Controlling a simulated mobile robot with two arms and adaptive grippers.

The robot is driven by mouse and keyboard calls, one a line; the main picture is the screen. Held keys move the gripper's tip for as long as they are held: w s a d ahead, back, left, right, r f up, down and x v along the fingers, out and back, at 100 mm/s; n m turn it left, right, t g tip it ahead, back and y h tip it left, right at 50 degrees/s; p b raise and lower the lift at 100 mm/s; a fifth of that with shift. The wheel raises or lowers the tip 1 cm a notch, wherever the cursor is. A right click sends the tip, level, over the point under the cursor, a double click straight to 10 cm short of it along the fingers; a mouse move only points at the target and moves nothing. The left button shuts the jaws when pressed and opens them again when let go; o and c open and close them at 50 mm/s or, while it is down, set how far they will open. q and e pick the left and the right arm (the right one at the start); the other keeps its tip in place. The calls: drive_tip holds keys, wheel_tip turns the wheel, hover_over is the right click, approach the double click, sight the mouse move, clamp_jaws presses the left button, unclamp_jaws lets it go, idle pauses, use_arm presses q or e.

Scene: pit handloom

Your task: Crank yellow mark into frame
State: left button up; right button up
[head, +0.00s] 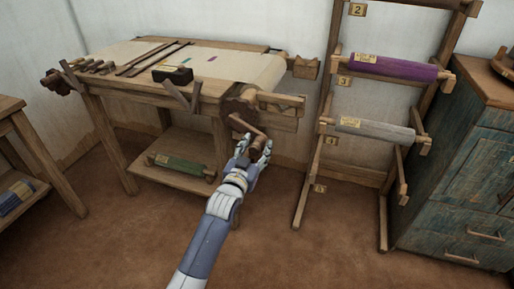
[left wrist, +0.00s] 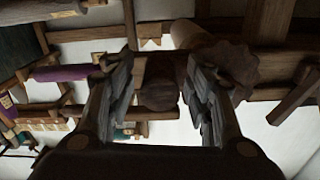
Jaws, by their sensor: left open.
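The wooden loom table (head: 150,92) carries a pale cloth (head: 235,63) with a small purple mark and a small green mark; I see no clear yellow mark on it. A wooden crank (head: 245,124) with a round toothed wheel (head: 238,106) sits at the table's right end. My left gripper (head: 254,149) is at the crank's lower end, open around the handle. In the left wrist view the handle's round end (left wrist: 160,92) lies between the spread fingers; contact is hard to tell. My right gripper is not in view.
A dark block with a yellow label (head: 172,75) sits on the table's front edge. A green roll (head: 178,163) lies on the lower shelf. A rack with purple (head: 395,68) and grey (head: 375,131) rolls and a blue-green cabinet (head: 455,170) stand right. Floor in front is clear.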

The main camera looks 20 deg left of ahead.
use_arm(q)
drive_tip(key=shift+w, duration=0.45)
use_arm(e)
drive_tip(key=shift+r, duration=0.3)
use_arm(q)
clamp_jaws()
drive_tip(key=shift+r, duration=0.1)
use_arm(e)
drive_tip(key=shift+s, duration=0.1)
